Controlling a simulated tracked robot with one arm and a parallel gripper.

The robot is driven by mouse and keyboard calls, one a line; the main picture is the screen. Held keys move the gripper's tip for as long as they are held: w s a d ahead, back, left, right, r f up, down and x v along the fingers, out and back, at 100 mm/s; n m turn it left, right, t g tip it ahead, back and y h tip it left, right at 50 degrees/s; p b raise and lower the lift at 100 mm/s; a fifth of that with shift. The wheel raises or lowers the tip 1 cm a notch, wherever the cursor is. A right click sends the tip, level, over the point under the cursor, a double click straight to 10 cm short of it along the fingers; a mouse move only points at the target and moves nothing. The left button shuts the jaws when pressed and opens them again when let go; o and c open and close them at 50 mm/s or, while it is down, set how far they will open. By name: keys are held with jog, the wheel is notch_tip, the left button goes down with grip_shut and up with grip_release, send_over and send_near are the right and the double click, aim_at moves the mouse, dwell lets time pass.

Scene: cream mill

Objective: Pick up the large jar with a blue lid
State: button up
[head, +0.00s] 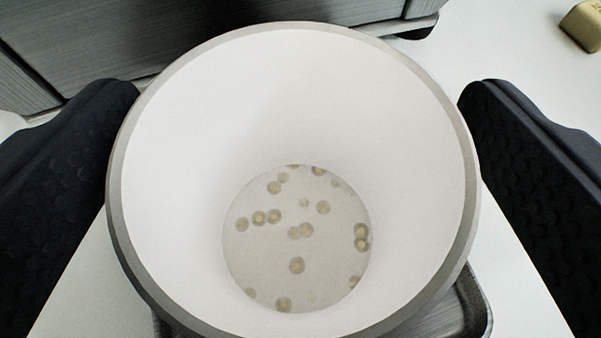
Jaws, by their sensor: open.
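No blue lid and no jar with one can be made out in the head view. A large round open vessel (290,110) with a white inside and a grey rim fills the middle, seen from above. Its round bottom shows several small yellowish spots. My gripper (301,92) is open, with one black finger on the left and one on the right of the vessel. Both fingers appear close to its rim; I cannot tell whether they touch it. The vessel hides what lies behind and beneath it.
A dark grey panelled block (200,30) stands behind the vessel at the top left. A yellowish object (584,25) lies at the top right corner. A dark-edged tray-like thing (478,300) shows below the vessel.

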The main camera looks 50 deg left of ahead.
jog(key=c, duration=1.1)
jog(key=shift+o, duration=0.2)
jog(key=shift+r, duration=0.15)
